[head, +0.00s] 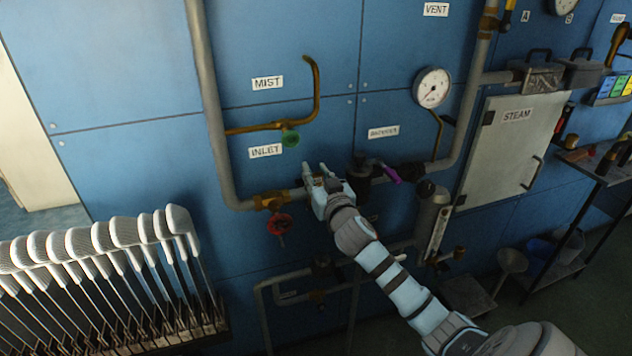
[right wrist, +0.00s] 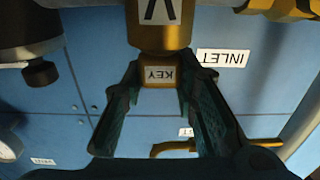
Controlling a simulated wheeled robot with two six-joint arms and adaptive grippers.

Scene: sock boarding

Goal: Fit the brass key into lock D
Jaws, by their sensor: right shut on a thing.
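In the right wrist view, a small brass block with a white label reading KEY (right wrist: 160,74), upside down, sits between the fingers of my right gripper (right wrist: 160,85). My right gripper is shut on this brass key. Directly beyond it, a wider brass fitting (right wrist: 160,38) carries a white label with a dark letter that is cut off by the frame. The key meets this fitting; how deep it sits I cannot tell. In the head view, my right gripper (head: 320,176) is at the grey wall pipe, hiding the key. I cannot make out a lock marked D. My left gripper is not in view.
A red valve handle (head: 280,224) is left of my right gripper, a purple lever (head: 386,172) right of it, and a green knob (head: 290,138) above. A rack of white foot forms (head: 110,237) stands at left. A STEAM cabinet (head: 512,145) is at right.

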